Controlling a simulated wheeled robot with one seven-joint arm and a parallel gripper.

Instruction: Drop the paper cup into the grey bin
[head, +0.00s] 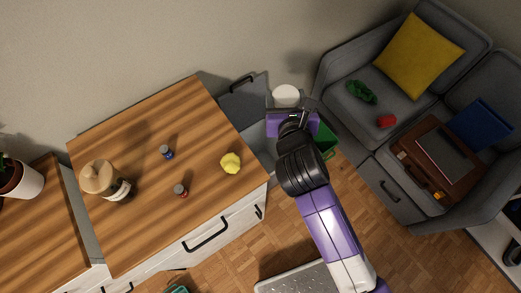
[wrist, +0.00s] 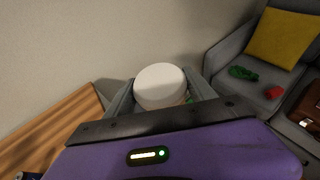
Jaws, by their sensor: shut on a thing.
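My gripper (head: 286,101) is shut on the white paper cup (head: 286,94), in the gap between the desk and the sofa. In the wrist view the cup (wrist: 160,84) sits between the two grey fingers (wrist: 161,95), its pale round end facing the camera. A grey bin-like shape (head: 244,106) with a dark handle stands by the desk's right corner, just left of my gripper. My gripper and arm hide part of that area, so I cannot tell whether the cup is over its opening.
A green bin (head: 326,138) stands right of my gripper, partly hidden by my arm. The wooden desk (head: 130,235) at left holds a bottle (head: 115,185), small items and yellow crumpled paper (head: 231,162). A grey sofa (head: 335,105) is at right.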

